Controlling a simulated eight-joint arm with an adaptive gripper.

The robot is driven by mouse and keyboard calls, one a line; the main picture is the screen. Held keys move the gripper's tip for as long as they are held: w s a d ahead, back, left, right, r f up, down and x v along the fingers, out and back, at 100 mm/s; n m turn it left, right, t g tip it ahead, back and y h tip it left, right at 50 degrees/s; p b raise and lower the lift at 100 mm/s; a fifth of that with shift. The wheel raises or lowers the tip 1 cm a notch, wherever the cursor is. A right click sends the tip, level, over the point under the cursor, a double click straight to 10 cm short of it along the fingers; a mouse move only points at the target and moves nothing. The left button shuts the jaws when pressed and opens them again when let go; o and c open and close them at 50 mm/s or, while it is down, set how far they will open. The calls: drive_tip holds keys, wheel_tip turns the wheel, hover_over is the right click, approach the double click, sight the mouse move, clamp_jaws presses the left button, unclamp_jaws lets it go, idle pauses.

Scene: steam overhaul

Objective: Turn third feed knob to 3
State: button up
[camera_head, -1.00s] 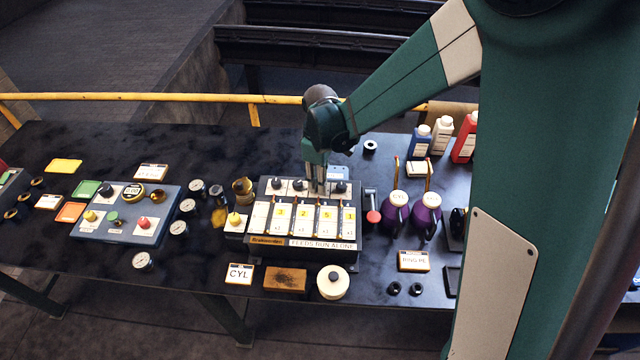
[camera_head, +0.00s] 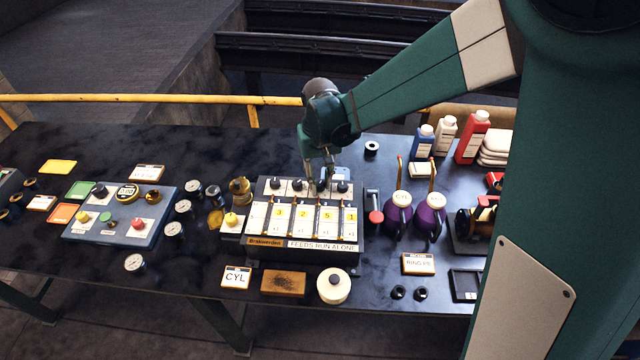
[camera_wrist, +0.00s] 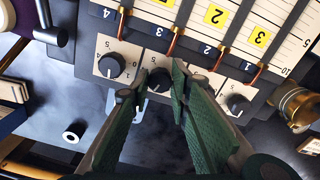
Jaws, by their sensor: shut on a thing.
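The feed panel (camera_head: 262,243) is a dark box with sloped numbered columns and a row of dark round knobs behind them. In the wrist view it appears upside down, with columns marked 4, 3, 2, 1 from left to right. My gripper (camera_wrist: 157,83) has its two green fingers closed around the third feed knob (camera_wrist: 160,76). The fingers partly cover this knob, and I cannot read its pointer. The fourth knob (camera_wrist: 112,65) and first knob (camera_wrist: 238,104) are clear; the second is mostly behind the right finger. In the head view my gripper (camera_head: 319,180) reaches down at the third knob.
A red-tipped lever (camera_head: 376,215) and purple oil cans (camera_head: 398,214) stand right of the panel. A brass fitting (camera_head: 240,190) is close on its left. A blue control panel (camera_head: 120,215) lies further left.

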sight(320, 184)
drive_tip(key=m+b, duration=0.1)
drive_tip(key=m, duration=0.4)
idle(0.4)
drive_tip(key=o, duration=0.9)
drive_tip(key=shift+r, duration=0.2)
drive_tip(key=shift+r, duration=5.85)
drive_tip(key=shift+d, duration=0.1)
